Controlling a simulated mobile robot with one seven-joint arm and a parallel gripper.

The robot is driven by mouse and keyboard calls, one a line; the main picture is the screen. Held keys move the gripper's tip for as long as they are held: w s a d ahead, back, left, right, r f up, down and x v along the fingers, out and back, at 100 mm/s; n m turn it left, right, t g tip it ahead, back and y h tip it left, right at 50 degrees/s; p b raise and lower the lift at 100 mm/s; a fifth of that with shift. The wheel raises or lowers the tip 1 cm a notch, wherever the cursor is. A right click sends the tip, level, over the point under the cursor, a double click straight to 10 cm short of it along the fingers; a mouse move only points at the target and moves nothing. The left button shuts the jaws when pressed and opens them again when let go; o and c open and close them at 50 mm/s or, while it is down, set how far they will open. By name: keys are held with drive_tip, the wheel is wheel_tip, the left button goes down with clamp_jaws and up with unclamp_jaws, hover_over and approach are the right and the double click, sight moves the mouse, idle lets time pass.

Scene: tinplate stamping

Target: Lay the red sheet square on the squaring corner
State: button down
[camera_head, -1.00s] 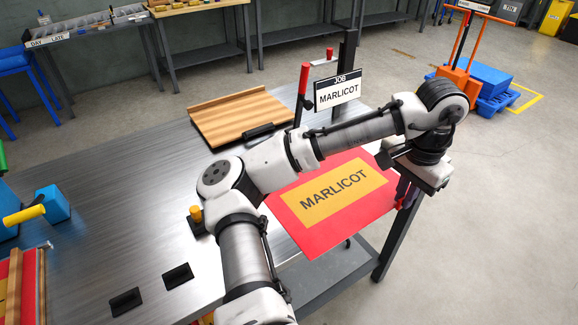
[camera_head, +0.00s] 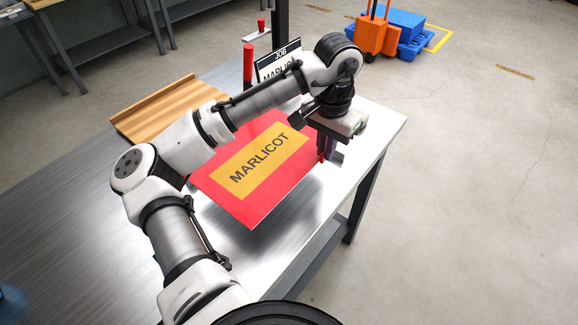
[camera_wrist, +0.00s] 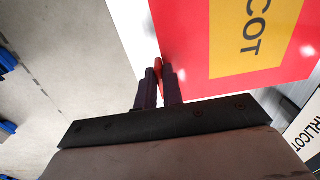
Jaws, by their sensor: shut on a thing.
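The red sheet (camera_head: 252,168) has a yellow panel lettered MARLICOT. It hangs flat over the metal table, a little above it, with a shadow below. My gripper (camera_head: 323,152) is shut on its right edge. In the wrist view the fingertips (camera_wrist: 159,66) pinch a small red part at the edge of the sheet (camera_wrist: 190,60). A wooden board (camera_head: 163,110) with a raised strip lies on the table, left of and behind the sheet. It may be the squaring corner, but I cannot tell for sure. My arm hides part of the board and sheet.
A JOB sign (camera_head: 276,62) reading MARLICOT and a red-handled lever (camera_head: 248,66) stand behind the sheet. The metal table (camera_head: 90,215) is bare at left and front right.

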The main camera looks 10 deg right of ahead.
wheel_tip(320, 180, down, 8)
drive_tip(key=shift+r+p, duration=0.1)
drive_tip(key=shift+p, duration=0.35)
drive_tip(key=c, duration=1.6)
unclamp_jaws()
drive_tip(key=shift+o, duration=0.3)
wheel_tip(320, 180, up, 12)
drive_tip(key=shift+r+b, duration=0.1)
drive_tip(key=shift+b, duration=0.75)
